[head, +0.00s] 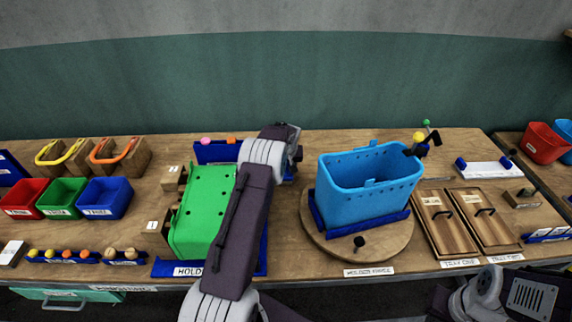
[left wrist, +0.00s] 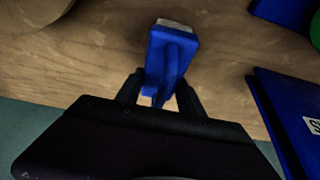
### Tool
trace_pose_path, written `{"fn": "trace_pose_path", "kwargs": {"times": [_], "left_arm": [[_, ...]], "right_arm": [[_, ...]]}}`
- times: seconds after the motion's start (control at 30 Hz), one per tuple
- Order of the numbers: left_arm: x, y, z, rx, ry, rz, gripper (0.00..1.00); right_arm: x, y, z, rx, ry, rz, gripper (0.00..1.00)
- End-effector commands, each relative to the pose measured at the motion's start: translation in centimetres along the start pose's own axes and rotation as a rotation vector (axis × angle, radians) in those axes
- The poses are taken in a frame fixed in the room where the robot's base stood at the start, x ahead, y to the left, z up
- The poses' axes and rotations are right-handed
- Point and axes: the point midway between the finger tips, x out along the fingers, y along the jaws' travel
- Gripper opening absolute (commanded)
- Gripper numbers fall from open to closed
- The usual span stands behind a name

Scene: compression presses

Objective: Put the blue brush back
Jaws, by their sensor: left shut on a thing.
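The blue brush (left wrist: 172,45) is in the left wrist view, a blue handle and head with a pale strip at its far end. My left gripper (left wrist: 158,95) is shut on it, with a dark finger on each side. The brush shows over the wooden bench; whether it touches the wood I cannot tell. In the head view my left arm reaches across the bench to the back, beside the green mold, and hides most of the gripper and brush. My right arm shows at the lower right, but its gripper is not visible.
A green holder box (head: 203,205) stands left of my arm, with a blue tray (head: 215,152) behind it. A light-blue bin (head: 368,185) stands on a round wooden turntable (head: 322,240). Two wooden trays (head: 443,225) lie to the right. Red, green and blue bins (head: 104,198) stand left.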

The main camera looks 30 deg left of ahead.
Motion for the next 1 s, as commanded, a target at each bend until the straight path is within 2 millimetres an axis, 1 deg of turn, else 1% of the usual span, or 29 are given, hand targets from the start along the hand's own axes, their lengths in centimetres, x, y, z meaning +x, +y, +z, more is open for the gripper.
{"fn": "trace_pose_path", "kwargs": {"times": [0.17,0.2,0.27,0.53,0.6,0.67,0.77,1.0], "left_arm": [[0.2,0.0,0.1,0.000,0.000,0.000,0.00],[0.2,0.0,0.1,0.000,0.000,0.000,0.50],[0.1,0.0,0.1,0.000,0.000,0.000,0.67],[0.1,0.0,0.1,0.000,-0.001,0.000,0.67],[-0.2,0.0,-0.1,0.000,0.000,0.000,0.67],[-0.6,0.0,0.0,0.001,0.000,0.000,0.67],[-2.4,0.0,-0.1,0.001,0.002,0.000,0.67],[-8.3,0.0,-0.1,0.001,0.002,0.001,0.67]], "right_arm": [[0.2,0.0,0.0,0.000,0.000,0.000,0.00],[0.2,0.0,0.0,0.000,0.000,0.000,0.00],[0.2,0.0,0.0,0.000,0.000,0.000,0.00],[0.1,0.0,0.0,0.000,0.000,0.000,0.00],[-0.2,0.0,0.0,0.000,0.000,0.000,0.00],[0.1,0.0,0.0,0.000,0.000,0.000,0.00],[0.3,0.0,0.0,0.000,0.000,0.000,0.00],[1.0,0.0,0.1,0.000,0.000,0.000,0.00]]}}
